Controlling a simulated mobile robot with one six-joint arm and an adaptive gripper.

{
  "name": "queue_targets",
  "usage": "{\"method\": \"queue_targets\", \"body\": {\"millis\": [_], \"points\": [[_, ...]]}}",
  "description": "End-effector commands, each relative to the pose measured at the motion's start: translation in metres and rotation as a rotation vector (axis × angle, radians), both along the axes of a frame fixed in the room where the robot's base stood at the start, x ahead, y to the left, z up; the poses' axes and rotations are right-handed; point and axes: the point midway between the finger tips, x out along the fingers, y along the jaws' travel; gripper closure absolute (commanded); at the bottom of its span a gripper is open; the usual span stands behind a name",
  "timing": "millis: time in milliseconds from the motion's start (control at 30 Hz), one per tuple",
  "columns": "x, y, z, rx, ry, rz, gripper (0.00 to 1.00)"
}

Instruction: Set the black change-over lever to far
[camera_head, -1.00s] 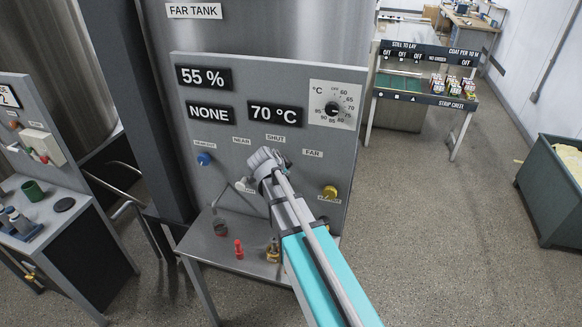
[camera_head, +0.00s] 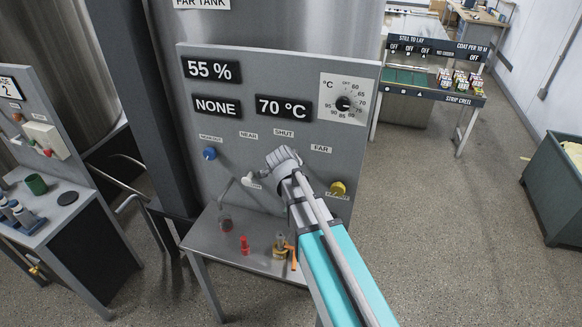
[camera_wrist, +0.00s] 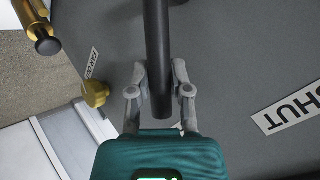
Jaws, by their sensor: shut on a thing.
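The black change-over lever (camera_wrist: 158,50) runs down from the top of the wrist view as a dark bar. My gripper (camera_wrist: 160,88) has a finger on each side of its end and is shut on it. In the head view my gripper (camera_head: 286,162) is in front of the grey panel (camera_head: 225,150), just below the SHUT label (camera_head: 284,133). The FAR label (camera_head: 321,149) is to its right and the NEAR label (camera_head: 248,135) to its left. My gripper hides the lever in the head view.
A blue knob (camera_head: 209,154) is left on the panel and a yellow knob (camera_head: 338,188) low on the right. A shelf (camera_head: 215,245) below holds a red piece (camera_head: 245,245) and a brass fitting (camera_head: 280,245). A dial (camera_head: 343,103) sits upper right.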

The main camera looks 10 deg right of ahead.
Motion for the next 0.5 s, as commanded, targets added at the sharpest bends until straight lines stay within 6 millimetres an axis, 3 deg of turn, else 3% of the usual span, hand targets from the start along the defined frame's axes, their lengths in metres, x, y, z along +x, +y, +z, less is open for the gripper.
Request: {"method": "queue_targets", "body": {"millis": [33, 67, 200, 233, 500], "points": [[0.0002, -0.0028, -0.0001, -0.006, 0.002, -0.005, 1.00], [0.0001, -0.0022, -0.0001, -0.007, 0.001, -0.004, 0.69], [0.0001, 0.0010, -0.0001, -0.005, 0.001, 0.001, 0.43], [0.0001, 0.0015, 0.0000, -0.005, 0.000, 0.001, 0.39], [0.0000, 0.0042, 0.0000, -0.003, 0.000, 0.006, 0.39]]}}
